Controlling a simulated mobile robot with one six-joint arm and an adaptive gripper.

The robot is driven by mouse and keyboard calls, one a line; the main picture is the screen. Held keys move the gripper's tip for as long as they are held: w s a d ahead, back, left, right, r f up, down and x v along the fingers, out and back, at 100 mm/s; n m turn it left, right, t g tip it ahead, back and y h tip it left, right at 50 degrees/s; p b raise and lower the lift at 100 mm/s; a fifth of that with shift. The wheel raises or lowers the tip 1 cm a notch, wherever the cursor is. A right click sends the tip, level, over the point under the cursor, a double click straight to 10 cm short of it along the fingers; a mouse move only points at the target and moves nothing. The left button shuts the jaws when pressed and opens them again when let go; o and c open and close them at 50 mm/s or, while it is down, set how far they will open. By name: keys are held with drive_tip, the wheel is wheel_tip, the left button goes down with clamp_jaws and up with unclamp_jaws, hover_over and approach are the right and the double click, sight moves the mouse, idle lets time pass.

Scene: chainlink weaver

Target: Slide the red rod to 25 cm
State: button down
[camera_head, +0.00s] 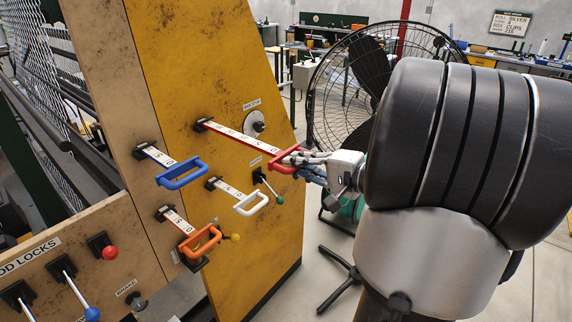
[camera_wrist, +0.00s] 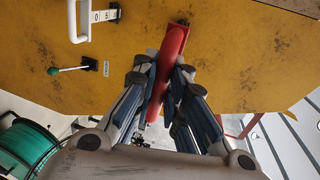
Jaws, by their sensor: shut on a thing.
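The red rod (camera_head: 245,138) sticks far out of the yellow panel, with a white scale along its top; I cannot read its numbers reliably. Its red handle (camera_head: 284,164) is at the near end. My gripper (camera_head: 302,158) is at this handle, with its fingers closed around the bar. In the wrist view the red handle (camera_wrist: 173,48) runs between the fingertips of my gripper (camera_wrist: 161,75). The fingers hide part of the handle.
A blue handle (camera_head: 182,174), a white handle (camera_head: 252,203) and an orange handle (camera_head: 202,242) stick out shorter from the panels. A green-knobbed lever (camera_head: 278,199) sits just below the red handle. A large black fan (camera_head: 350,95) stands behind my arm.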

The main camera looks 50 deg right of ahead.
drive_tip(key=shift+s+f, duration=0.1)
drive_tip(key=shift+f, duration=0.05)
drive_tip(key=c, duration=2.1)
unclamp_jaws()
drive_tip(key=o, duration=0.3)
drive_tip(key=shift+s, duration=0.3)
drive_tip(key=shift+o, duration=1)
drive_tip(key=shift+w, duration=0.2)
drive_tip(key=shift+s, duration=0.1)
drive_tip(key=v, duration=1.2)
